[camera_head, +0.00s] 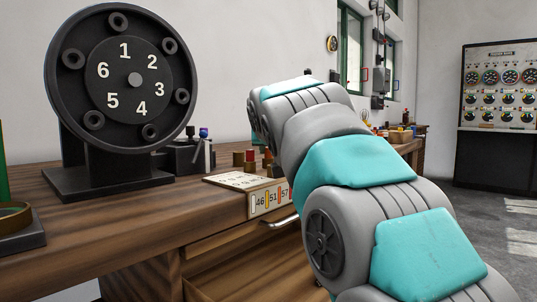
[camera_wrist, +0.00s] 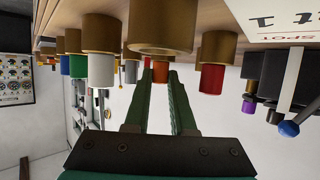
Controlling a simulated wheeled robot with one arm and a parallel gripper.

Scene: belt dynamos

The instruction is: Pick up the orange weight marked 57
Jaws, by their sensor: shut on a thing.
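In the wrist view, which looks upside down, my gripper (camera_wrist: 160,82) has its two green fingers reaching up to an orange piece (camera_wrist: 161,73). The fingers are shut on this orange weight, which shows between their tips. A large brass cylinder (camera_wrist: 165,20) with a ringed end is right above it in the picture and hides part of it. No number is readable on the weight. In the head view my gripper is hidden behind my arm.
A white-topped weight (camera_wrist: 101,71) and a red-topped one (camera_wrist: 211,78) flank the fingers. A lever with a blue ball (camera_wrist: 289,128) is at right. In the head view a numbered black wheel (camera_head: 136,79) stands on the wooden bench (camera_head: 100,225), near a card (camera_head: 238,180).

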